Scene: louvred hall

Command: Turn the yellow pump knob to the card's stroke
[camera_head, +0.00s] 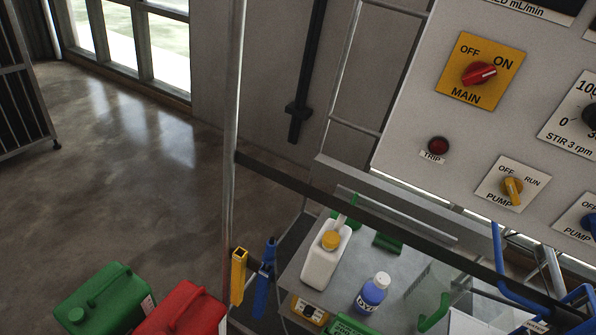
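A yellow knob (512,190) sits on a white plate marked OFF, RUN and PUMP, low on the grey control panel (410,125) at the right. The rest of its label is too small to read. A blue knob (590,222) on another PUMP plate is partly cut by the right edge. On the bench below, a small yellow unit (310,311) with a dark-and-white face is partly in view; its markings are unreadable. I cannot make out a card with a stroke value.
The bench (400,270) holds a white jug (326,255) with a yellow cap and a blue DYE bottle (373,292). A metal post (233,130) and dark rail (350,203) cross in front. Green (105,300) and red (185,312) cans stand lower left.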

